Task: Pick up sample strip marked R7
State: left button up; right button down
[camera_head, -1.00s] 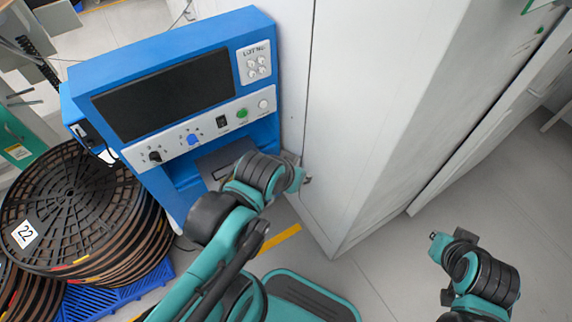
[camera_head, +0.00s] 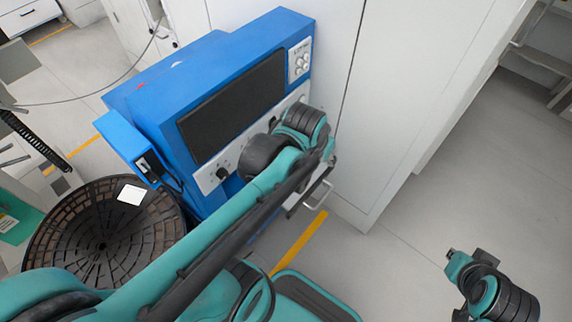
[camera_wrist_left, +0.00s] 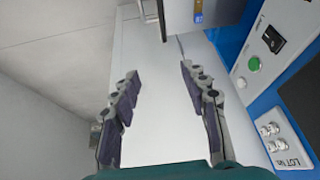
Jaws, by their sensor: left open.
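No strip that I can read as R7 shows in either view. The blue machine (camera_head: 150,112) with a dark screen (camera_head: 232,106) stands left of centre in the head view. My left arm reaches across its front, and the left gripper is mostly hidden behind the wrist there. In the left wrist view my left gripper (camera_wrist_left: 158,80) is open, with nothing between its fingers and a pale surface behind them. The machine's panel with a green button (camera_wrist_left: 254,64) is to its right. My right gripper (camera_head: 452,258) is at the lower right in the head view, over floor; its jaws are unclear.
A tall white cabinet (camera_head: 400,90) stands right beside the machine. A dark round reel (camera_head: 100,240) with a white label lies at the lower left. A small blue and yellow item (camera_wrist_left: 198,12) shows at the wrist view's top edge. Grey floor at right is clear.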

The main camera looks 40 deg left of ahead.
pick_arm(q)
jog(key=w+a+f+g+p, duration=0.3)
jog(key=w+a+f, duration=0.45)
jog(key=w, duration=0.35)
jog(key=a+f, duration=0.2)
jog(key=f, duration=0.2)
jog(key=w+a+f+g, duration=0.1)
jog(key=a+f, duration=0.1)
jog(key=f, duration=0.3)
jog(key=w+a+f+g, duration=0.1)
jog(key=a+f, duration=0.1)
jog(key=f, duration=0.2)
jog(key=shift+w+f+m, duration=0.15)
jog(key=shift+f+m, duration=0.1)
jog(key=shift+m, duration=0.05)
jog(key=f+b, duration=0.1)
jog(key=f, duration=0.1)
jog(key=f+b, duration=0.2)
jog(key=f, duration=0.1)
jog(key=shift+s+d+f, duration=0.2)
jog(key=shift+s+f, duration=0.15)
jog(key=shift+s, duration=0.05)
jog(key=shift+r, duration=0.1)
grip_shut()
